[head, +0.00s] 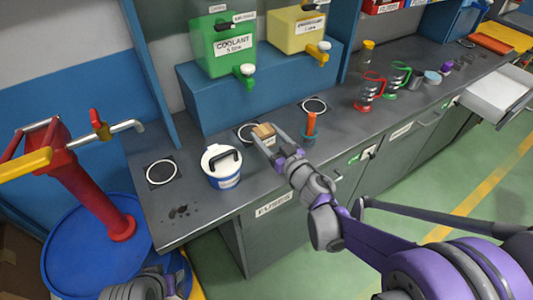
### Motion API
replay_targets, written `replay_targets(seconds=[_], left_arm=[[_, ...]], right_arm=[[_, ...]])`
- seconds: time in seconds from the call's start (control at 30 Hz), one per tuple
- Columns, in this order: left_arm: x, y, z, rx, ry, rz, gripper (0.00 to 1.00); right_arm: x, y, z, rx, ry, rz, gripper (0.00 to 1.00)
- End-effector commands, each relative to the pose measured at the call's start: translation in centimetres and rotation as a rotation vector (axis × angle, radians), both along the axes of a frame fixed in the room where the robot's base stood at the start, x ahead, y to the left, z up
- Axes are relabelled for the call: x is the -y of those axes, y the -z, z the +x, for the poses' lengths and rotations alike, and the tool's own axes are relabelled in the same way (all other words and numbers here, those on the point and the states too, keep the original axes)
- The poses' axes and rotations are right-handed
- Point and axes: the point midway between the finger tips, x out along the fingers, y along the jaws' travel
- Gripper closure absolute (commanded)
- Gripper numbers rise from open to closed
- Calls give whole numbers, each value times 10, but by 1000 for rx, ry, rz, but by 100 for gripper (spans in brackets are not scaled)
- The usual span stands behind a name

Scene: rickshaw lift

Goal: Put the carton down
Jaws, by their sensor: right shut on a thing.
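The carton (264,130) is a small tan box near the middle of the head view. My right gripper (270,141) is shut on it, with its fingers along the carton's sides. The carton overlaps a round white-ringed mark (242,134) on the grey counter. I cannot tell whether it touches the counter or hangs just above it. My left gripper (172,284) is at the bottom edge, low and away from the carton, and its fingers do not show clearly.
Behind is a blue shelf (270,88) with a green coolant tank (222,42) and a yellow tank (297,30). Another ringed mark (161,171) is bare.

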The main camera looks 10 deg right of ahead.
Motion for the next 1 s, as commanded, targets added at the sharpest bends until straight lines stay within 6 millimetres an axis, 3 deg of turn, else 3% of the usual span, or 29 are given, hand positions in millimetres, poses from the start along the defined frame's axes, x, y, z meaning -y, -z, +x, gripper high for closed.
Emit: replay_targets(seconds=[0.43,0.9,0.93,1.0], left_arm=[[0,9,-2,-4,0,0,50],[0,14,-3,-6,0,0,50],[0,13,-3,-6,0,0,50],[0,13,-3,-6,0,0,50]], right_arm=[[0,57,0,0,0,0,90],[0,65,-1,0,0,0,90],[0,64,-1,0,0,0,26],[0,63,0,0,0,0,13]])
